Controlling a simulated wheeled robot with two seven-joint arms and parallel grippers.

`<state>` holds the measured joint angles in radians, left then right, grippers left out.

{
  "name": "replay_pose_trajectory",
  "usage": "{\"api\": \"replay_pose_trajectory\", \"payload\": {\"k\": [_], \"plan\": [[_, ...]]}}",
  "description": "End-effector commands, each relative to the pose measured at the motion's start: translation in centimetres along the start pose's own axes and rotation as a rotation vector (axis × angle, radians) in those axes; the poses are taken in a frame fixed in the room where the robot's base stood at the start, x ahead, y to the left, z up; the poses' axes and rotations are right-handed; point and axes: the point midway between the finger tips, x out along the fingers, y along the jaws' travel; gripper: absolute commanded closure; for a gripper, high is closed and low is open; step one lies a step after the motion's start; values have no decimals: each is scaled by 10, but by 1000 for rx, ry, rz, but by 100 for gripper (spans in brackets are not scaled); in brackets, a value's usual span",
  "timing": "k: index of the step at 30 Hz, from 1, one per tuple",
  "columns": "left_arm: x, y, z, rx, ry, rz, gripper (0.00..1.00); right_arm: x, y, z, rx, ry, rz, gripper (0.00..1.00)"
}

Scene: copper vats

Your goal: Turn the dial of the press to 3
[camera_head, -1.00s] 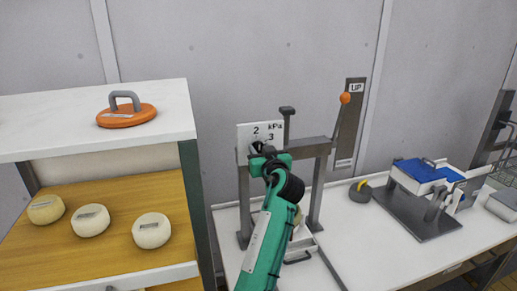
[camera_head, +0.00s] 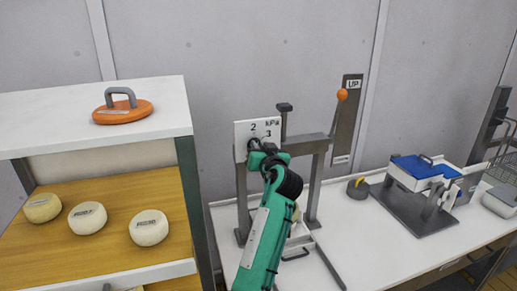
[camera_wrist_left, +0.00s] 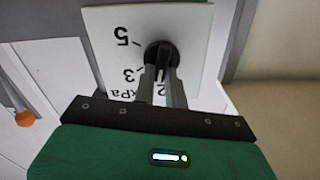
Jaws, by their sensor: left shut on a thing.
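The press (camera_head: 318,144) is a grey frame with a white dial plate (camera_head: 243,127) at its upper left. The plate is marked 2, 3 and kPa; the wrist view also shows a 5 on the plate (camera_wrist_left: 105,22). The dial (camera_wrist_left: 161,54) is a round black knob. My left gripper (camera_head: 255,146) is at the plate, its two fingers shut on the dial. In the left wrist view the fingers of the gripper (camera_wrist_left: 160,72) cover part of the knob, and I cannot tell which mark it points to. My right gripper is not in view.
An orange-knobbed lever (camera_head: 342,95) stands by the UP plate right of the press. A shelf (camera_head: 150,92) with an orange lid (camera_head: 122,113) and several cheeses (camera_head: 87,218) is at the left. A blue-topped device (camera_head: 415,168) stands on the white table (camera_head: 362,235).

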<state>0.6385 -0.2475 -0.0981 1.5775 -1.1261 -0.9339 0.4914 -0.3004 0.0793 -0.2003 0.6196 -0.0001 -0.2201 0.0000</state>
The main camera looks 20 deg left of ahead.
Motion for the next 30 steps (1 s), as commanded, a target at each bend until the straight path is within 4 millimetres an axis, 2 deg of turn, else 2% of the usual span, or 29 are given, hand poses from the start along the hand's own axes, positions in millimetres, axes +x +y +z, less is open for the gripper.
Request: {"api": "replay_pose_trajectory", "payload": {"k": [18, 30], "plan": [[0, 6, -1, 565, 2, 0, 100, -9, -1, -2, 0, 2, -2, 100], [0, 8, 2, 791, 2, -1, 100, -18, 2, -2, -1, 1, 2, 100]]}}
